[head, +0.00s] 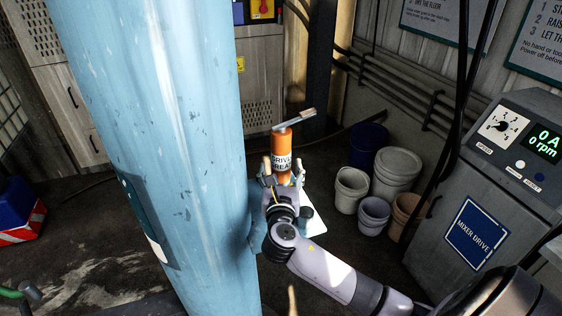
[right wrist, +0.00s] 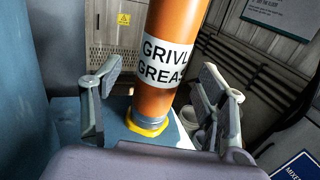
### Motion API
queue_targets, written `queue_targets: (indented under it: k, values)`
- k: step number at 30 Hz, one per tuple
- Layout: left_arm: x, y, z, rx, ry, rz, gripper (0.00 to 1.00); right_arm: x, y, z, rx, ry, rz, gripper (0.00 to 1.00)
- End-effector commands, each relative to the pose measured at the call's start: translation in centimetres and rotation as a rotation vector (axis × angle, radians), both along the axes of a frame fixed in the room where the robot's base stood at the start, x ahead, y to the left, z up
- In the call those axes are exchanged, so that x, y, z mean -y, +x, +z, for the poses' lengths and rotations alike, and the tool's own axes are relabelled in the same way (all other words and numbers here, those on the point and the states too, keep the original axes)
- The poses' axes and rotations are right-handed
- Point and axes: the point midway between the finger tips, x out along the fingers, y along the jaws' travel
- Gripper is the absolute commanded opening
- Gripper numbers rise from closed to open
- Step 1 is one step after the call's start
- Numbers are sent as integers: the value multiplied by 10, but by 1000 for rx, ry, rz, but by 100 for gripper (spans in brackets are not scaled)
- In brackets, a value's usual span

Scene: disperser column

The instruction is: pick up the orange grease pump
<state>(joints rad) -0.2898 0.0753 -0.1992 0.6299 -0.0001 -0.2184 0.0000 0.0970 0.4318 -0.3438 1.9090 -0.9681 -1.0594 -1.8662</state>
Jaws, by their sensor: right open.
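My right gripper (head: 283,170) is open around the pump's lower part. In the right wrist view its two fingers (right wrist: 162,82) are on either side of the barrel with gaps showing. The lever is out of that view. My left gripper does not show.
The blue column (head: 165,140) stands close on the left of the pump. Several buckets (head: 351,188) stand on the floor to the right. The grey mixer drive cabinet (head: 480,180) is at the far right. A white sheet or plate (head: 313,221) shows beside my gripper.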

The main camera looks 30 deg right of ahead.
Motion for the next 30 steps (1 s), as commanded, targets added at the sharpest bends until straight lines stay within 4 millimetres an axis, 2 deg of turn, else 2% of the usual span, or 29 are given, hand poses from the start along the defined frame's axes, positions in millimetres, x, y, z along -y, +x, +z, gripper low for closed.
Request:
queue_targets:
  k: [3,8,17,30]
  values:
    - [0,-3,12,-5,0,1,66,12,15,4,-1,-3,-3,67]
    - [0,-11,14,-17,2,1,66,23,31,2,0,-1,-1,67]
    - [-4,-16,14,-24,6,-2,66,25,34,0,0,0,0,67]
    - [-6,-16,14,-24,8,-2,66,25,34,0,0,0,0,38]
